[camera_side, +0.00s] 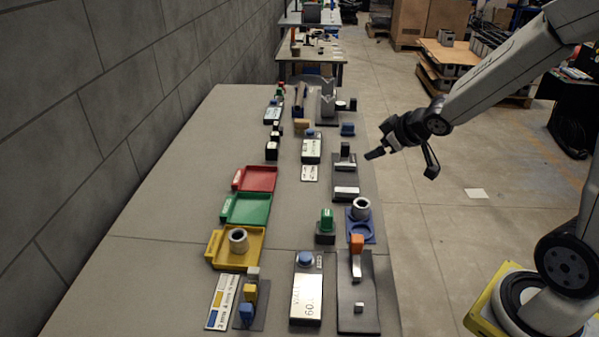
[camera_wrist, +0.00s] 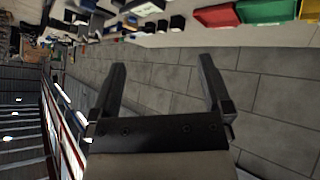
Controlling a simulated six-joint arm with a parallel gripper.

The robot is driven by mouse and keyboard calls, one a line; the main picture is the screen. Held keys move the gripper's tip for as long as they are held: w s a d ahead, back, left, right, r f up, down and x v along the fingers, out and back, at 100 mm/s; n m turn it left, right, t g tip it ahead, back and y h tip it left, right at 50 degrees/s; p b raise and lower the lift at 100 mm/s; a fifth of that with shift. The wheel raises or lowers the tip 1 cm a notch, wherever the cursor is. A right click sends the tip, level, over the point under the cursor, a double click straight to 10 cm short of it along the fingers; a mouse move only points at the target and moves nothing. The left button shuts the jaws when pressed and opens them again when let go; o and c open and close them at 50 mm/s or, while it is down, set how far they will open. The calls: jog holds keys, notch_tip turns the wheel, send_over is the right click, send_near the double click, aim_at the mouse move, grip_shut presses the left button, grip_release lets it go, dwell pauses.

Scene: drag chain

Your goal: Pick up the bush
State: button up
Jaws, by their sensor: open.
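Two grey ring-shaped bushes show in the side view. One bush (camera_side: 238,240) stands upright in the yellow tray (camera_side: 214,246) at the left front. The other bush (camera_side: 361,208) stands on a blue holder (camera_side: 368,235) with round recesses, near the table's right edge. My gripper (camera_side: 405,163) is open and empty, above and beyond the right edge of the table, apart from both bushes. In the wrist view its two fingers (camera_wrist: 162,65) are spread with nothing between them. I cannot make out either bush in the wrist view.
A green tray (camera_side: 246,209) and a red tray (camera_side: 256,179) lie behind the yellow one. An orange-topped block (camera_side: 357,243) and a green-topped block (camera_side: 326,220) stand near the blue holder. A grey wall (camera_side: 120,90) borders the table's left side.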

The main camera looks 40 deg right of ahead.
aim_at(356, 205)
jog(key=s+f+n+y, duration=0.1)
jog(key=f+n+y, duration=0.1)
jog(key=f+y, duration=0.2)
jog(key=s+d+f+n+t+y, duration=0.1)
jog(key=f+n+y, duration=0.1)
jog(key=f+y, duration=0.2)
jog(key=s+f+n+y, duration=0.1)
jog(key=f+n+y, duration=0.1)
jog(key=f, duration=0.5)
jog(key=shift+d+f+n+t+y, duration=0.2)
jog(key=shift+f+n+t+y, duration=0.1)
jog(key=shift+y, duration=0.6)
jog(key=shift+x, duration=1.3)
jog(key=shift+x, duration=2.65)
jog(key=shift+r, duration=0.1)
grip_shut()
